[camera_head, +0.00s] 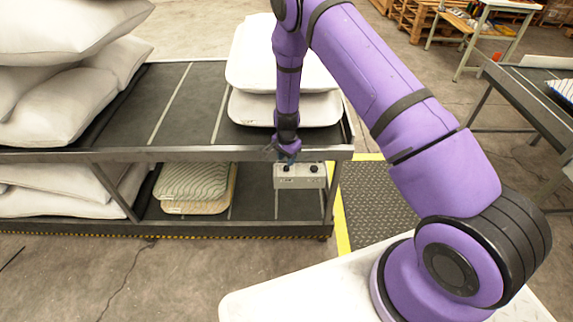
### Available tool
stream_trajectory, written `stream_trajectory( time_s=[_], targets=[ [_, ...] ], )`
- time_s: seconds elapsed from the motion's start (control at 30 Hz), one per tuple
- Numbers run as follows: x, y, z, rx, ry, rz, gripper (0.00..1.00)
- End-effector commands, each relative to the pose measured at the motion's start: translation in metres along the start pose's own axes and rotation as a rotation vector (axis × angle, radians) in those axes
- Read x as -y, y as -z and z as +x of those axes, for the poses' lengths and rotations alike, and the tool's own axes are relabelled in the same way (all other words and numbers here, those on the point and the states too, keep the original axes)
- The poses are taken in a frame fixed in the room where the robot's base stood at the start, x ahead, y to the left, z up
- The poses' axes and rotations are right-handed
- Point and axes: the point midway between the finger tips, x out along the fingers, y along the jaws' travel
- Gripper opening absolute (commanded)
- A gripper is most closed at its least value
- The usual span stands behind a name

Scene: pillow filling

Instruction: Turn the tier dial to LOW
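A small light-grey control box (301,182) is at the right end of the rack, just below the upper shelf's front edge. Two dark round knobs show on its top face, a left knob (287,169) and a right knob (314,169). Any labels, including LOW, are too small to read, so I cannot tell which knob is the tier dial or how it is set. My gripper (287,159) points down right at the left knob. I cannot tell whether it touches the knob or whether its fingers are open or shut.
The rack's upper shelf (190,105) holds white pillows (60,105) at left and more (285,108) behind my arm. A yellow-edged dark floor mat (375,205) lies right of the rack.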

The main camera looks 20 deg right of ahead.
Motion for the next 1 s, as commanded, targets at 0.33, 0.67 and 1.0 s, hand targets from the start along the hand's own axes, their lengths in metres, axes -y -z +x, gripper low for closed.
stream_trajectory(
  time_s=[0.33,0.67,1.0],
  targets=[
    [0.0,0.0,0.035,0.0,0.0,-0.001,0.37],
    [0.0,0.0,0.037,0.0,0.001,-0.001,0.32],
    [0.0,0.0,0.036,0.0,0.001,-0.008,0.03]
  ],
)
